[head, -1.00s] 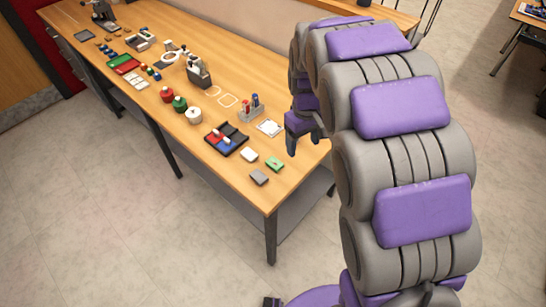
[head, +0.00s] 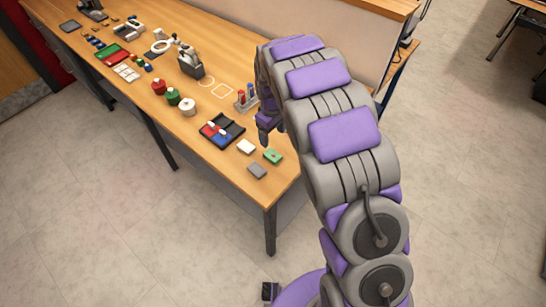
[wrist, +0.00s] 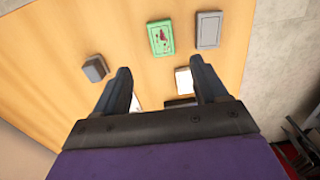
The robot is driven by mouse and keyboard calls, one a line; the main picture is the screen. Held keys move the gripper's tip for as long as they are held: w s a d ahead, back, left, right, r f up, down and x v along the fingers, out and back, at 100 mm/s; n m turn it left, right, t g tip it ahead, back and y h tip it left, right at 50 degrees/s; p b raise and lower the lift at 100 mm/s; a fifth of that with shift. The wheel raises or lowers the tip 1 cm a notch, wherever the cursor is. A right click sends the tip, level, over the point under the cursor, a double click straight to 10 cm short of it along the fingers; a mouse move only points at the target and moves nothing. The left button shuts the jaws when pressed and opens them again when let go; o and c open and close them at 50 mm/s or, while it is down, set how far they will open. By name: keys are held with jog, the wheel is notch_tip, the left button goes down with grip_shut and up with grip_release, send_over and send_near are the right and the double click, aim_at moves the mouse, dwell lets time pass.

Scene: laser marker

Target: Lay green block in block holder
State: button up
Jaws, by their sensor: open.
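The green block (head: 273,156) lies on the table near its front right corner; it also shows in the wrist view (wrist: 161,38) with dark red marks on top. My gripper (head: 266,128) is above the table by the black tray, left of and behind the green block. In the wrist view its two fingers (wrist: 162,84) are apart, with nothing held, and the green block is beyond their tips. A black compartment tray (head: 222,130) holds red and blue blocks. I cannot tell whether it is the block holder. A small grey object (wrist: 95,68) lies left of the fingers.
A white block (head: 246,147) and a grey block (head: 257,171) lie close to the green block. A rack of red and blue items (head: 246,98) stands behind the tray. Red, green and white spools (head: 174,97) are farther left. The table's edge is near the grey block.

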send_over(272, 155)
jog(key=f, duration=0.4)
jog(key=shift+w+a+f+b, duration=0.25)
jog(key=shift+w+f+b, duration=0.05)
jog(key=shift+b, duration=0.05)
jog(key=shift+d+f, duration=0.25)
jog(key=shift+f, duration=0.15)
jog(key=f, duration=0.2)
jog(key=f+b, duration=0.1)
jog(key=f, duration=0.1)
jog(key=shift+s+d+f+b, duration=0.1)
jog(key=shift+s+f+b, duration=0.1)
jog(key=shift+f+b, duration=0.15)
jog(key=c, duration=1.3)
jog(key=shift+r, duration=0.15)
